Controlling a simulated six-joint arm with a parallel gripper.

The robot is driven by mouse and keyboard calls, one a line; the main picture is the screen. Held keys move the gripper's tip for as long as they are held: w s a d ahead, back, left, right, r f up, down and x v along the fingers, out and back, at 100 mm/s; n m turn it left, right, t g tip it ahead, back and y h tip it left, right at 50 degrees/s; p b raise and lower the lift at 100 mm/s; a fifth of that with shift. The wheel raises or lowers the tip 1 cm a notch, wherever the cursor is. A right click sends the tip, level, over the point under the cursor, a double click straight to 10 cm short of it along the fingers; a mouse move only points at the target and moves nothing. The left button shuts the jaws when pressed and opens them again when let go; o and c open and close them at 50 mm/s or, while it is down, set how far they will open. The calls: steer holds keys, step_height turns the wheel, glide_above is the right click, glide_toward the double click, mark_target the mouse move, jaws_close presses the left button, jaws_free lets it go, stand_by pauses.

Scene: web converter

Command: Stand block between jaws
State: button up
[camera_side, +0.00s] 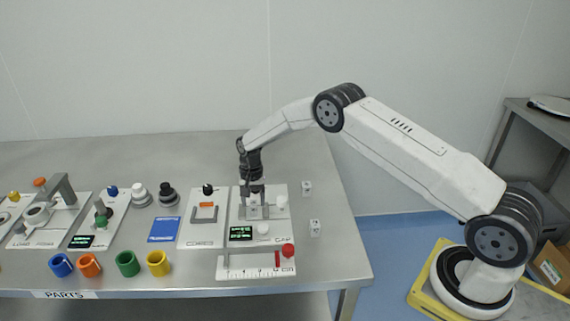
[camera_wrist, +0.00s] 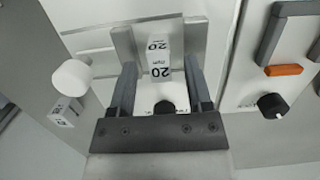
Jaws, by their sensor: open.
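A white block (camera_wrist: 159,52) marked "20 mm" stands upright between the two grey jaws of the gap station, the left jaw (camera_wrist: 123,43) and the right jaw (camera_wrist: 196,33) in the wrist view. Gaps show between the block and both jaws. My gripper (camera_wrist: 160,72) is open, with its fingers on either side of the block and apart from it. In the side view my gripper (camera_side: 254,190) is low over the gap station (camera_side: 272,190) and partly hides the jaws and block.
Two other small white blocks, one farther back (camera_side: 307,188) and one nearer (camera_side: 315,228), stand to the right of the station. A white knob (camera_wrist: 71,77) rises beside the jaws. The clamp panel (camera_side: 203,230) is to the left; a ruler plate (camera_side: 255,268) lies in front.

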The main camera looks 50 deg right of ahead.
mark_target(255, 201)
step_height(255, 201, up, 12)
steer(key=w+d, duration=0.1)
steer(key=shift+w+d, duration=0.15)
stand_by(0.4)
stand_by(0.5)
steer(key=s+a+r+n+t, duration=0.1)
steer(key=s+n, duration=0.2)
steer(key=s, duration=0.7)
steer(key=s+a+r+n+t, duration=0.1)
steer(key=s+a+r+n, duration=0.1)
steer(key=s, duration=0.8)
steer(key=s+a+r+n+t+h, duration=0.1)
steer(key=s+n, duration=0.3)
steer(key=s, duration=0.6)
steer(key=shift+a+r+t, duration=0.35)
steer(key=shift+r+t, duration=0.05)
steer(key=shift+r, duration=0.25)
